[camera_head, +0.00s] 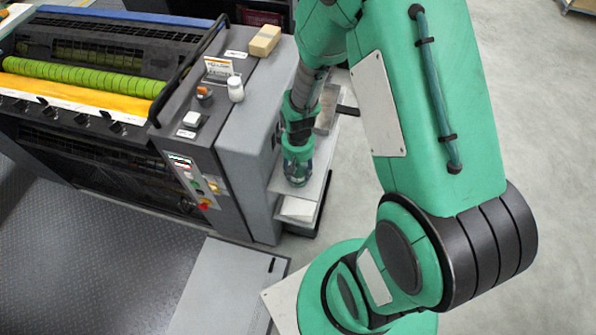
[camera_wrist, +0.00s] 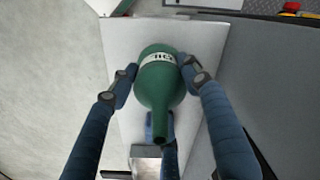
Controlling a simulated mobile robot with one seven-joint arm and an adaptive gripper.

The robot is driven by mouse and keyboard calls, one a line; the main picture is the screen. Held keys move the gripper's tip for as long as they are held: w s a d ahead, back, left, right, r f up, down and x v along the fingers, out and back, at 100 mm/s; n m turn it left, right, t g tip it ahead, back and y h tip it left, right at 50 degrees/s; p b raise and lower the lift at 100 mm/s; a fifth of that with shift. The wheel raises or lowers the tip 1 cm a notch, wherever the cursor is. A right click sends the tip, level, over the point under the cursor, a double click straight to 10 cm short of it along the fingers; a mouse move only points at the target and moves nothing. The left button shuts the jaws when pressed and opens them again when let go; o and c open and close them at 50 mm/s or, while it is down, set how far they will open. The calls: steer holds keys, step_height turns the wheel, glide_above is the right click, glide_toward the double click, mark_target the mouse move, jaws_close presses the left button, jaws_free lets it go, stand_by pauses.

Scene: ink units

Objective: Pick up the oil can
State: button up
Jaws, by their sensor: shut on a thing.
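The oil can (camera_wrist: 158,90) is a dark green bottle shape with a pale label reading OIL and a narrow spout pointing down the picture in the wrist view. My gripper (camera_head: 297,163) is over a narrow side shelf in the head view. In the wrist view its blue-grey fingers close on the can from both sides, with a third finger below, partly behind the spout. In the head view the can is mostly hidden by my gripper. I cannot tell whether its base touches the shelf.
The pale shelf (camera_head: 318,172) runs along the grey side of the printing machine (camera_head: 245,130). A grey metal box (camera_wrist: 146,160) is near the can. A white bottle (camera_head: 236,89) and a tan block (camera_head: 265,40) stand on the machine top. Open floor lies right of the shelf.

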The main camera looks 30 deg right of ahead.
steer(key=shift+r, duration=0.65)
step_height(320, 180, up, 2)
steer(key=shift+r+p, duration=0.15)
steer(key=shift+p, duration=0.35)
steer(key=s+a+r+p, duration=0.1)
steer(key=s+a+p, duration=0.1)
steer(key=s, duration=1.3)
steer(key=shift+s+a+r, duration=0.15)
steer(key=shift+s+a, duration=0.15)
steer(key=shift+s, duration=0.1)
steer(key=shift+r, duration=0.1)
